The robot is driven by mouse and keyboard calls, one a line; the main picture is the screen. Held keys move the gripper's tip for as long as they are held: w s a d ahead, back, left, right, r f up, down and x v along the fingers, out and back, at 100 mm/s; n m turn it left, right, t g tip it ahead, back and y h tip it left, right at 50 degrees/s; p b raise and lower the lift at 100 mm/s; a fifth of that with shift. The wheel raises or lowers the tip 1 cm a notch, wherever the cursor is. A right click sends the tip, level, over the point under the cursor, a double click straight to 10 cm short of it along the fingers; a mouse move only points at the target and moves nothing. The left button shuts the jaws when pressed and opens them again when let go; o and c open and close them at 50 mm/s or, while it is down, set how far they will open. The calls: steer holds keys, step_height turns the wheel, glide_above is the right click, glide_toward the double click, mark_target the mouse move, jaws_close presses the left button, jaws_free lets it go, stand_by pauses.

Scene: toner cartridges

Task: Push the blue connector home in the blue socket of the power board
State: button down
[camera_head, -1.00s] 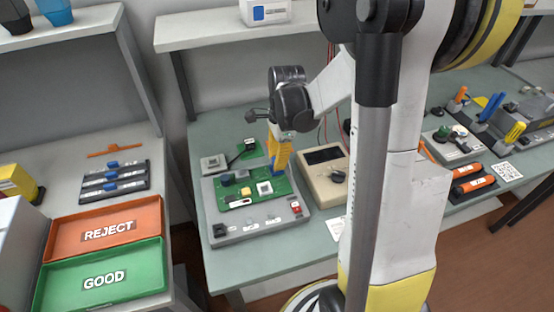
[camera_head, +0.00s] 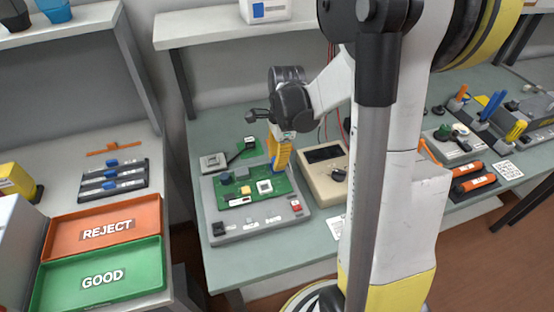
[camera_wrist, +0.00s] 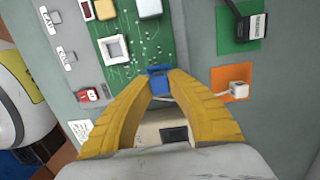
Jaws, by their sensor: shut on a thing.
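The green power board (camera_head: 262,190) lies on a grey fixture on the bench; it also shows in the wrist view (camera_wrist: 136,42). My gripper (camera_head: 279,167), with yellow fingers, reaches down to the board's far right edge. In the wrist view my gripper (camera_wrist: 158,80) is shut on the small blue connector (camera_wrist: 157,83), which sits right at the board's edge. The blue socket (camera_wrist: 159,69) shows just beyond it, partly covered. The connector lines up with the socket and seems to touch it; how deep it sits I cannot tell.
The grey fixture (camera_head: 240,236) has a red switch (camera_wrist: 88,94). An orange pad (camera_wrist: 222,76) with a white plug (camera_wrist: 238,89) and a green pad (camera_wrist: 232,40) with a black plug lie beside the board. A beige meter (camera_head: 318,188) stands close to the right of my gripper.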

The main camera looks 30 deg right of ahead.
steer(key=shift+f+b, duration=0.35)
steer(key=shift+f, duration=0.1)
steer(key=c, duration=1.3)
jaws_free()
steer(key=r, duration=0.8)
steer(key=d+r, duration=0.1)
steer(key=r, duration=0.3)
steer(key=shift+s, duration=0.15)
